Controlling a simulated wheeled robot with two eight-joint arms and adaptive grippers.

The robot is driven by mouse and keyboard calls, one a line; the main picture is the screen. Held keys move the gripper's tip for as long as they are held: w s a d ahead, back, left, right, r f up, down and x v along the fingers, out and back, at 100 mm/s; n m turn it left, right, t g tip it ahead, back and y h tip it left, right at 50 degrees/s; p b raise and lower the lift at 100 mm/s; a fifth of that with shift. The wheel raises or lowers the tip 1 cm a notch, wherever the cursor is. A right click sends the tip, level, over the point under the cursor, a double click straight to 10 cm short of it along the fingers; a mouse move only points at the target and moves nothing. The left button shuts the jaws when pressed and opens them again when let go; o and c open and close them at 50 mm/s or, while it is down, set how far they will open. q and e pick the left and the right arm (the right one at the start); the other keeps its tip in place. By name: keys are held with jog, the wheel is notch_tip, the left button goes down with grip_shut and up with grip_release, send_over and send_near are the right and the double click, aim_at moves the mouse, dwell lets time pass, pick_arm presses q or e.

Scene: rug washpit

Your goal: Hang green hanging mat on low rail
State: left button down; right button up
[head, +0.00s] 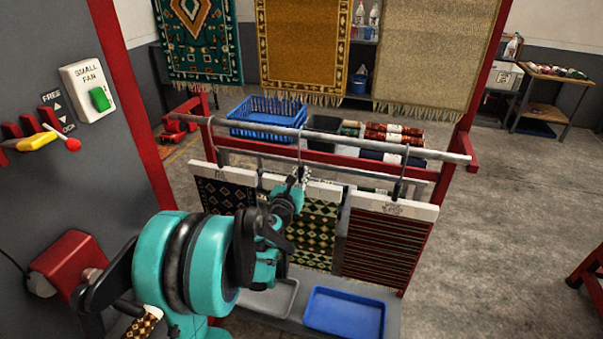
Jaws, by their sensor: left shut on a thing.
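The green hanging mat (313,222) is dark green with cream and brown diamonds and has a white header bar (322,191). It hangs upright between two other mats, partly covered by my left arm. My left gripper (297,181) is shut on the mat's hanger at the header bar. A thin hook rises from there to the front grey rail (250,130); I cannot tell whether it bears on the rail. A second, lower grey rail (350,168) runs behind. My right gripper is not in view.
A dark patterned mat (225,192) hangs at left and a red striped mat (385,245) at right, close beside the green one. A grey tray (270,298) and a blue tray (345,312) lie below. A switch panel (60,170) stands at left.

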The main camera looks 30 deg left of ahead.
pick_arm(q)
jog(key=c, duration=1.4)
grip_release()
jog(key=shift+s, duration=0.1)
jog(key=s+d+r+n+g+y, duration=0.1)
jog(key=s+d+r+n+y, duration=0.1)
jog(key=s+n, duration=0.5)
jog(key=s+d+r+n+g+y, duration=0.1)
jog(key=s+n, duration=0.6)
jog(key=s+d+f+n+g+h, duration=0.3)
jog(key=s+d+f+n+g, duration=0.1)
jog(key=s+d+n, duration=0.3)
jog(key=s+d+f+n+g+h, duration=0.4)
jog(key=s+d+f+n, duration=0.3)
jog(key=d+n, duration=0.4)
jog(key=shift+s+d+f+n+g, duration=0.3)
jog(key=shift+s+d+n, duration=0.1)
jog(key=shift+n, duration=0.3)
